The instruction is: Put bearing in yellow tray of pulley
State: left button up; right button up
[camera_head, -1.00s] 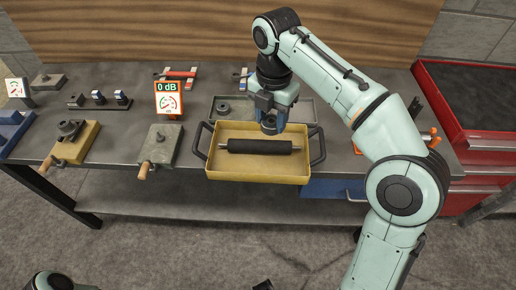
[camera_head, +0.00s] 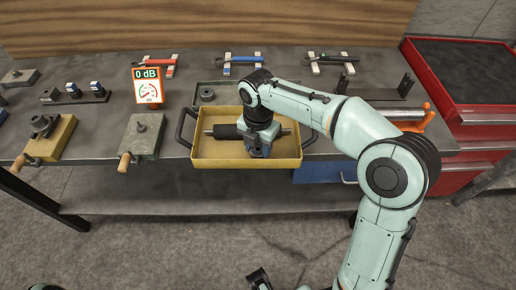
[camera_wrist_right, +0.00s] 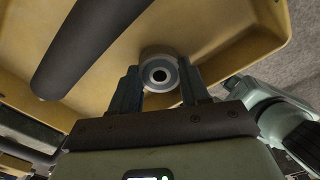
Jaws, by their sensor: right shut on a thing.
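The yellow tray (camera_head: 284,163) stands at the front edge of the bench and holds a black roller (camera_head: 225,131) with a thin metal shaft. My right gripper (camera_head: 257,150) points down inside the tray, in front of the roller. It is shut on the bearing (camera_wrist_right: 160,73), a pale ring with a dark hole. In the wrist view the bearing sits between the fingertips over the tray floor; I cannot tell if it touches the floor. The gripper and arm hide part of the roller and the bearing in the head view.
A grey tray (camera_head: 228,86) behind holds a dark ring (camera_head: 207,94). A 0 dB gauge (camera_head: 149,86) and a grey fixture (camera_head: 144,134) stand left. A yellow fixture (camera_head: 50,138) is further left. A red cabinet (camera_head: 460,85) borders the right.

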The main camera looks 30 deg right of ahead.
jog(key=shift+f, duration=0.35)
jog(key=shift+f, duration=0.1)
jog(key=o, duration=0.8)
jog(key=shift+o, duration=0.2)
notch_tip(320, 180, up, 12)
jog(key=p, duration=0.2)
jog(key=shift+p, duration=0.35)
